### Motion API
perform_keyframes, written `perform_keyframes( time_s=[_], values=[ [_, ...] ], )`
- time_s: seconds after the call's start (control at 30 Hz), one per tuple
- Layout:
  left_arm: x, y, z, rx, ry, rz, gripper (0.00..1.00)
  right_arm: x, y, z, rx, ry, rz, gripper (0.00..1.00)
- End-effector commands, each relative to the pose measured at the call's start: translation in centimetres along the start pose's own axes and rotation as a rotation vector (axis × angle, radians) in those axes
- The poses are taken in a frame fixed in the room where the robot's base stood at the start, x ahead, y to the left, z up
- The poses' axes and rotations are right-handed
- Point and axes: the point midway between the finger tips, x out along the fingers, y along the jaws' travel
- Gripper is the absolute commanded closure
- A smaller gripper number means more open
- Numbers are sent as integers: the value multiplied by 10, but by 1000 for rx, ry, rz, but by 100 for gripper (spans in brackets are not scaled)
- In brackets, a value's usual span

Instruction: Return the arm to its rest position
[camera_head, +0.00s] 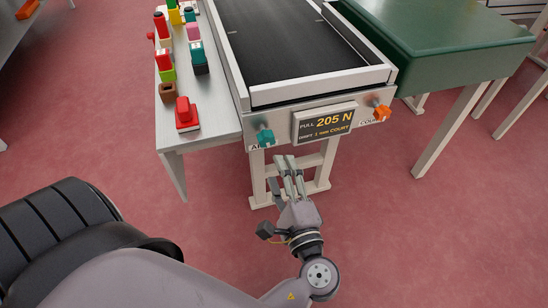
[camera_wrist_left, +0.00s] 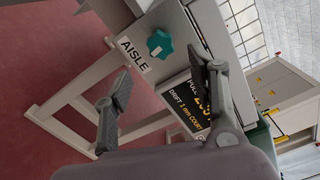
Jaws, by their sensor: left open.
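My left gripper (camera_head: 286,165) is in front of the near end of the conveyor-like machine (camera_head: 310,90), below its display panel (camera_head: 324,122). In the left wrist view my left gripper (camera_wrist_left: 160,85) has its two fingers wide apart with nothing between them. The display panel reads 205 N and shows partly behind a finger in the left wrist view (camera_wrist_left: 180,98). A teal knob (camera_head: 265,137) by the AISLE label is just above the gripper in the head view, apart from it in the wrist view (camera_wrist_left: 159,43). My right gripper is in neither view.
An orange knob (camera_head: 382,112) sits at the machine's right corner. A side table (camera_head: 215,115) on the left holds a red block (camera_head: 186,115) and several coloured blocks. A green-topped table (camera_head: 450,40) stands at the right. The reddish floor (camera_head: 420,230) in front is clear.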

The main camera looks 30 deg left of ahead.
Motion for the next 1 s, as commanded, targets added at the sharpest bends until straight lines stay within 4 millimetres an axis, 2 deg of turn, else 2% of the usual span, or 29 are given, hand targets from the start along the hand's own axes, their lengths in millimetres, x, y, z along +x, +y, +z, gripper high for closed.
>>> perform_keyframes(
  time_s=[0.2, 0.73, 0.87, 1.0],
  values=[
    [-12, 0, 0, 0, 0, -1, 47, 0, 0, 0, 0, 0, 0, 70],
    [-11, 2, 1, -5, 1, 7, 47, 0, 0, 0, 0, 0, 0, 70],
    [-3, 22, 6, -58, 13, 90, 47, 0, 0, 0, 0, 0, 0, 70],
    [10, 67, 16, -200, 37, 290, 47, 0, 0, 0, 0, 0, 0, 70]
  ],
)
